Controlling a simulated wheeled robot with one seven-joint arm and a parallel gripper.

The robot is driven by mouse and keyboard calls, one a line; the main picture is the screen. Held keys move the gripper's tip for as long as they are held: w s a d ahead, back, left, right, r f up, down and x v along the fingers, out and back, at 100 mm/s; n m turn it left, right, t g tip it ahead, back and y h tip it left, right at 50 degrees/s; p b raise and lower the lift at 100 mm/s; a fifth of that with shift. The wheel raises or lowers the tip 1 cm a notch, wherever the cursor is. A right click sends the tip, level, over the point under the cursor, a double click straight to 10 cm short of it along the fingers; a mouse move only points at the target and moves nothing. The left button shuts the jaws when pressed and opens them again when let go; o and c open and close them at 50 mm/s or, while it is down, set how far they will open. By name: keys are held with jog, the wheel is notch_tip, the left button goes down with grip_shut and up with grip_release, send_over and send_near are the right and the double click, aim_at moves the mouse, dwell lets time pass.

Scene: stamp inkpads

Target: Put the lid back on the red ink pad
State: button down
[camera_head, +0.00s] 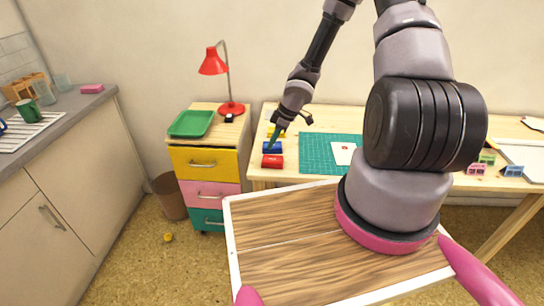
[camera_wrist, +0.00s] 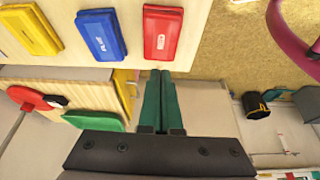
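The red ink pad (camera_head: 272,161) lies on the desk's left end, nearest the front edge. In the wrist view the red pad (camera_wrist: 162,32) shows a flat red top with a small white label, like the blue pad (camera_wrist: 102,34) and yellow pad (camera_wrist: 29,30) beside it. I see no separate red lid. My gripper (camera_wrist: 160,74) has its green fingers together with nothing visible between them. In the head view my gripper (camera_head: 273,141) is near the blue pad, behind the red one; its exact height is unclear.
A green cutting mat (camera_head: 318,152) with a white card (camera_head: 344,153) lies right of the pads. Stamps (camera_head: 477,169) stand farther right. A drawer unit (camera_head: 205,188) with a green tray (camera_head: 191,123) and red lamp (camera_head: 213,61) stands left of the desk.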

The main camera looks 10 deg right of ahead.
aim_at(268, 158)
jog(key=shift+f, duration=0.65)
jog(key=shift+f, duration=0.35)
jog(key=shift+w+f, duration=0.1)
jog(key=shift+f, duration=1.25)
notch_tip(268, 158, up, 7)
dwell(0.7)
